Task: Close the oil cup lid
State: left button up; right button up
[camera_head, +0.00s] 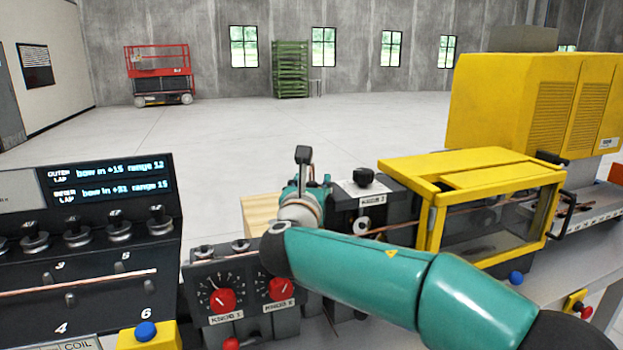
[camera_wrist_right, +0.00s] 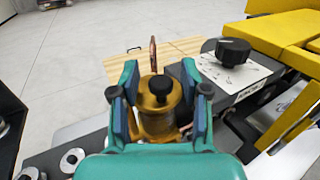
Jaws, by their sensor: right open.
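The oil cup (camera_wrist_right: 158,112) is a brass-coloured cylinder with a dark knob on top, in the middle of the right wrist view. A thin copper-coloured upright piece (camera_wrist_right: 153,54) stands just beyond the knob; it looks like the raised lid, seen edge-on. My right gripper (camera_wrist_right: 160,84) is open, with one blue-padded finger on each side of the cup. I cannot tell whether the pads touch it. In the head view my right gripper (camera_head: 319,186) is partly hidden behind its own wrist, and the cup is hidden there. My left gripper is not in view.
A block with a black knob (camera_head: 364,176) stands close to the right of the gripper. A yellow-framed guard (camera_head: 437,205) is further right. A panel with red dials (camera_head: 222,299) is in front left. A wooden board (camera_wrist_right: 122,68) lies beyond the cup.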

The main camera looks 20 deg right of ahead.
jog(key=shift+w, duration=0.1)
grip_shut()
jog(key=shift+d+f+n+y+b, duration=0.1)
jog(key=shift+d+n+y+b, duration=0.15)
jog(key=shift+y+b, duration=0.2)
jog(key=shift+w+a+n+t+y, duration=0.1)
jog(key=shift+w+n+t+y, duration=0.05)
jog(key=shift+n+t+y, duration=0.25)
grip_release()
